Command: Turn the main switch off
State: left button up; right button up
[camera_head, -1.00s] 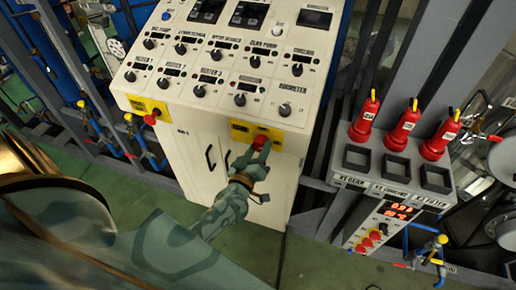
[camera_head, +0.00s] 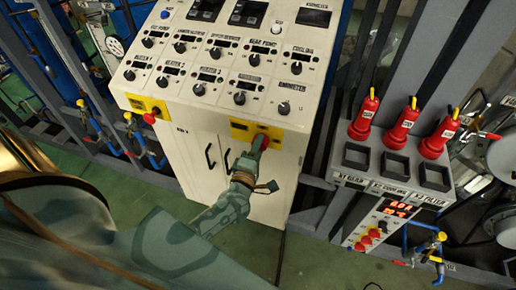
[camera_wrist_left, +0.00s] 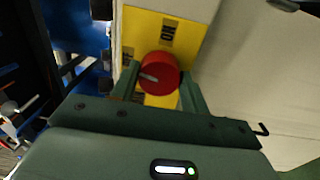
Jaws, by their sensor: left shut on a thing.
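The main switch is a red rotary knob (camera_wrist_left: 160,74) on a yellow plate (camera_head: 240,130) at the front of a white control cabinet. In the left wrist view the knob sits between my fingers, its white mark pointing left. Black lettering shows on the plate (camera_wrist_left: 185,25) there. My left gripper (camera_head: 257,146) is shut on the knob, and in the head view its fingers largely hide it. My right gripper is not in view.
The sloped panel (camera_head: 215,105) above carries several black dials. Another yellow plate with a red button (camera_head: 149,118) is at the cabinet's left corner. Red plug-like handles (camera_head: 400,124) stand on a grey box to the right. Green floor (camera_head: 240,250) is free in front.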

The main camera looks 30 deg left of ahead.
pick_arm(q)
jog(key=shift+n, duration=1.2)
jog(key=o, duration=1)
jog(key=b+v, duration=0.2)
jog(key=v, duration=1.4)
jog(key=shift+s, duration=0.15)
jog(key=shift+d, duration=0.1)
